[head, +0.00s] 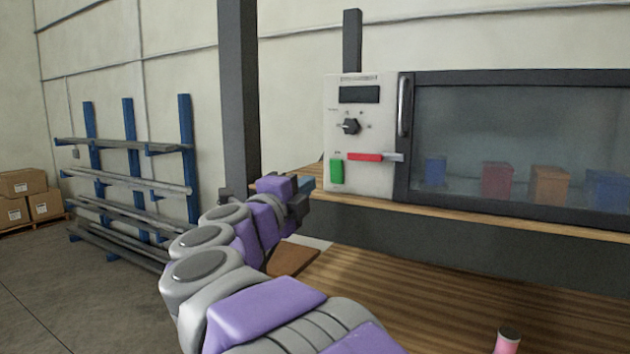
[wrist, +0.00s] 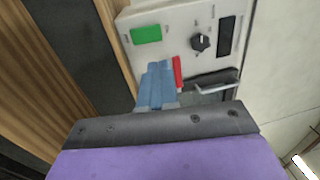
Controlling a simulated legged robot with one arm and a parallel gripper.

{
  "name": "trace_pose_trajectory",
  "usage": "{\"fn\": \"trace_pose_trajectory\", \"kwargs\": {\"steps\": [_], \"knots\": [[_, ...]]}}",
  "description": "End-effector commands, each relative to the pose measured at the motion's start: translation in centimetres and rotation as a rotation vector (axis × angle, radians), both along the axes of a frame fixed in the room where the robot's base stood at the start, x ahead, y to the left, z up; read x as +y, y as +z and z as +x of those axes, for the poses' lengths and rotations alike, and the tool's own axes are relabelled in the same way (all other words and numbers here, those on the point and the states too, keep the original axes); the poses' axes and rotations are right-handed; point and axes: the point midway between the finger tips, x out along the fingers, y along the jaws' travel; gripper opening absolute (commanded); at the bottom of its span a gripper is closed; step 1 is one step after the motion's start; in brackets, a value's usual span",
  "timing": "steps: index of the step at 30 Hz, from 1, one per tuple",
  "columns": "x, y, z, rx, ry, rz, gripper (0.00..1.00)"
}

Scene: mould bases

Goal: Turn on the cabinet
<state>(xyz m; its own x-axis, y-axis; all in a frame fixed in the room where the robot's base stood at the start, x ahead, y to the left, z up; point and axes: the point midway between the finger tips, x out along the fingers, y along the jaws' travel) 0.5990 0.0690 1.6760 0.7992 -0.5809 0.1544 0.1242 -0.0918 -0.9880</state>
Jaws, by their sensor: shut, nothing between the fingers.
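The cabinet (head: 520,150) has a dark frame and a glass door with a vertical handle (head: 405,105). Its pale control panel (head: 357,185) carries a dark display (head: 360,94), a black knob (head: 350,126), a red lever or switch (head: 364,157) and a green button (head: 336,171). My gripper (head: 304,186) is left of the panel, below the green button's height. In the wrist view my gripper's blue fingers (wrist: 157,85) are together and empty, pointing at the panel. They overlap the red part (wrist: 178,73); the green button (wrist: 146,34) and knob (wrist: 200,42) are clear. Contact cannot be told.
A wooden bench (head: 420,290) runs below the cabinet, with a pink cylinder (head: 507,342) at its front. Several coloured boxes show behind the glass. A dark post (head: 238,100) stands left of the cabinet. A blue rack (head: 130,150) and cartons (head: 25,195) are further left.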

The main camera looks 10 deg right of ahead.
Motion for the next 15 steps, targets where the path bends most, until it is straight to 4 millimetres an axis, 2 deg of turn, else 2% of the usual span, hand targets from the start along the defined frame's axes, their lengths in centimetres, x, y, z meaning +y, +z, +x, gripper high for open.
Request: {"fn": "trace_pose_trajectory", "kwargs": {"steps": [9, 15], "knots": [[-4.3, 1.0, 4.9, -0.001, -0.006, 0.003, 0.00], [-6.4, 1.7, 7.6, -0.003, -0.005, 0.004, 0.00]]}}
